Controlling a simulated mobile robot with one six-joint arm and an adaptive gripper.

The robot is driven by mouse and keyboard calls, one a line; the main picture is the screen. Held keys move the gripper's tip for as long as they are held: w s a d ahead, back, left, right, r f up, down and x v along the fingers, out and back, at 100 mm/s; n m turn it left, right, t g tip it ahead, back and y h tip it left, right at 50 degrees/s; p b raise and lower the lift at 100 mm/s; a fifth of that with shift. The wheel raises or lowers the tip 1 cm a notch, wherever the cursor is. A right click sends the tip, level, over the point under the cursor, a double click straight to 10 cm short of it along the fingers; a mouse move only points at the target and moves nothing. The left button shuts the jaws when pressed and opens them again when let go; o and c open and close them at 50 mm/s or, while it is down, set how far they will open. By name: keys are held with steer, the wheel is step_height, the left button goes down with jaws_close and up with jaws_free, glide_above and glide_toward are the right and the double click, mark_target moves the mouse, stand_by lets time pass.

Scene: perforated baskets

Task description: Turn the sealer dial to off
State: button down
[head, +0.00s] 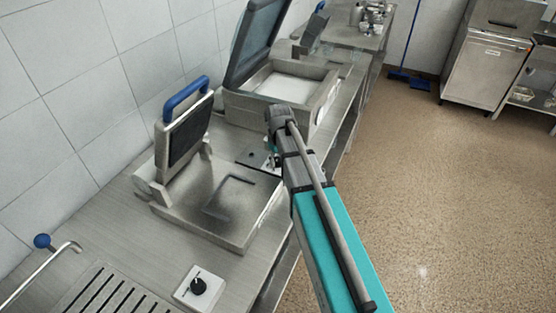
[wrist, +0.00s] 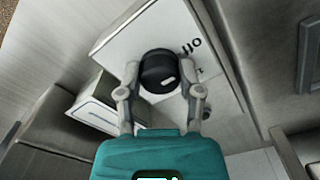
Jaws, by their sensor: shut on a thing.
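The dial (wrist: 157,66) is a round black knob with a short white mark, on a white plate (wrist: 125,38) printed "off" at the upper right of the knob in the wrist view. A second, smaller print is below "off". The white mark is on the knob's lower right part and does not line up with the word "off". My gripper (wrist: 160,77) has one finger on each side of the knob and is shut on it. In the head view my gripper (head: 270,157) is low beside the sealer (head: 210,222) with the blue handle; the dial is hidden there.
The sealer's lid (head: 187,130) stands raised. Behind it is a machine with an open dark lid (head: 256,38). Another black dial (head: 198,286) on a white plate is on the counter in front, near a slotted drain (head: 110,295). The floor (head: 430,180) at right is clear.

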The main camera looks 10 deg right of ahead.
stand_by(0.3)
steer(key=shift+c, duration=1.3)
jaws_free()
steer(key=shift+m, duration=0.4)
